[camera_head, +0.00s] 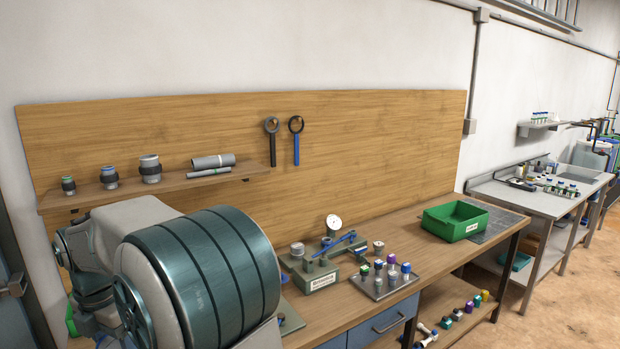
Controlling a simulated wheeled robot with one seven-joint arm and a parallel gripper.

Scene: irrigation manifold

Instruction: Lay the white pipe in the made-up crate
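A green crate (472,229) with a white label on its front stands at the right part of the workbench, and its inside looks empty from here. No clearly white pipe shows. A light grey pipe (213,161) lies on the wall shelf at the left, with a thinner grey pipe (208,172) in front of it. I cannot tell whether either is the white pipe. My gripper is not in view; parts of my arm fill the lower left and hide the bench's left end.
The wooden workbench (395,225) also holds a fixture with a gauge (333,222) and a tray (371,289) of several coloured fittings. The wall shelf (120,191) carries several couplings. Two wrenches (296,140) hang on the backboard. A second bench (520,200) stands at the right.

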